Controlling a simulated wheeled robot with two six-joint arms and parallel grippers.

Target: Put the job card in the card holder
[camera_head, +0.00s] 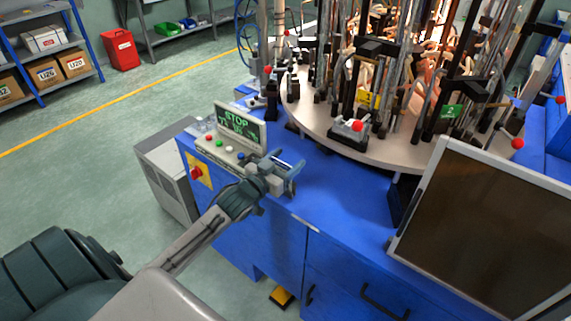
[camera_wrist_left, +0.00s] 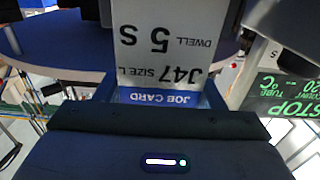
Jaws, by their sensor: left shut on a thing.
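The job card (camera_wrist_left: 165,45) fills the upper middle of the left wrist view. It is white with a blue "JOB CARD" band, and its print, including "J47" and "5 S DWELL", appears upside down. My left gripper (camera_head: 284,177) is shut on the job card, above the blue cabinet top beside the control panel. In the head view the card is small and largely hidden by the gripper. I cannot make out the card holder clearly in either view. My right gripper is not in view.
The control panel (camera_head: 228,150) with buttons and a green "STOP" display (camera_head: 240,124) stands just left of my left gripper. A round carousel (camera_head: 330,142) with rods and clamps stands behind. A dark monitor (camera_head: 490,235) is at the right. The blue cabinet top (camera_head: 345,205) between is clear.

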